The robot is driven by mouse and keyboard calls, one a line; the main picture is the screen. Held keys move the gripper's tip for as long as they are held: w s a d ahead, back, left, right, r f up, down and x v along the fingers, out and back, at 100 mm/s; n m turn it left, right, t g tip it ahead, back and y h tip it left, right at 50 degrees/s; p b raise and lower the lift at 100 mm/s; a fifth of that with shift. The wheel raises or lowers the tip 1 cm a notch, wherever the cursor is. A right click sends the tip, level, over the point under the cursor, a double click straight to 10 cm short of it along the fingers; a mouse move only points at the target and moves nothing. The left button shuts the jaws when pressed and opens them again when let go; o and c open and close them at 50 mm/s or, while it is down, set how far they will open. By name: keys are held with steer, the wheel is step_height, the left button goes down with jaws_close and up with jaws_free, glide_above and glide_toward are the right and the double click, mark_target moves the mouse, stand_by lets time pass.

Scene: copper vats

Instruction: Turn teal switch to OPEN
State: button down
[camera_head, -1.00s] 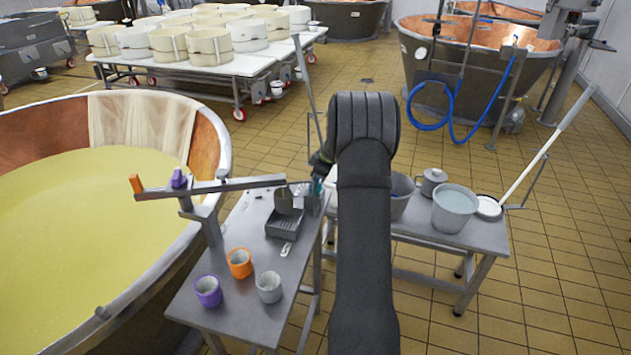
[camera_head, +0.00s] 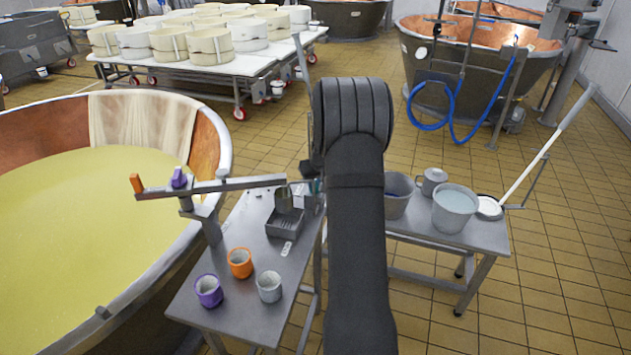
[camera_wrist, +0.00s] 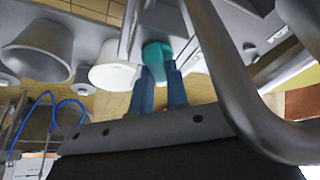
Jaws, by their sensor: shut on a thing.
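The teal switch (camera_wrist: 156,52) shows in the wrist view as a rounded teal piece at the tips of my gripper (camera_wrist: 160,72). The two blue-grey fingers are shut on it. A grey metal tube curves past on the right, close to the fingers. In the head view my arm covers most of the switch and the gripper, beside the right end of the metal bar (camera_head: 245,184). I cannot read any OPEN marking or tell the switch's angle.
The bar carries an orange handle (camera_head: 137,184) and a purple switch (camera_head: 179,178). Purple (camera_head: 208,291), orange (camera_head: 240,263) and grey (camera_head: 269,287) cups stand on the left table. A bucket (camera_head: 454,208) stands on the right table. The vat (camera_head: 224,150) is at left.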

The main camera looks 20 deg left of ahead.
steer(key=m+h, duration=0.1)
steer(key=m, duration=0.1)
steer(key=m+t+h, duration=0.1)
steer(key=m, duration=0.2)
steer(key=shift+m, duration=0.3)
stand_by(0.4)
steer(key=c, duration=1.4)
jaws_free()
steer(key=shift+r, duration=0.1)
steer(key=v, duration=1.7)
steer(key=shift+r, duration=0.15)
steer(key=shift+a, duration=0.1)
